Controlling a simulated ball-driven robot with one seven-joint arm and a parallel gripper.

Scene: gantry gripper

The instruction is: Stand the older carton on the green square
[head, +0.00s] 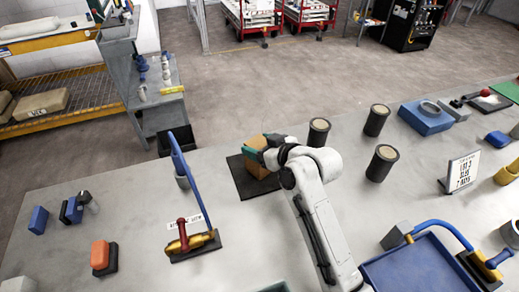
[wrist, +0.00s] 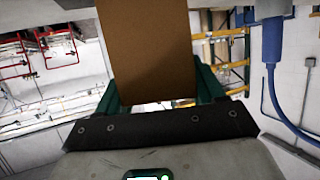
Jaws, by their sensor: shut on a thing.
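A brown carton (head: 259,167) stands at or just above a dark square pad (head: 246,188) on the grey bench. My gripper (head: 266,153) has green fingers, shut on the carton, and my arm hides part of it. In the wrist view the carton (wrist: 150,45) fills the space between the two fingers of my gripper (wrist: 158,88). I cannot tell whether its base touches the pad. No date shows on the faces in view. A green patch (head: 507,90) lies at the far right; I cannot tell if it is the green square.
Several dark cylinders with tan tops (head: 386,153) stand right of my arm. A lettered sign (head: 462,171) stands further right. A blue-levered clamp (head: 195,242) stands to the left, and a blue tray (head: 424,268) lies front right. Bench left of the pad is partly clear.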

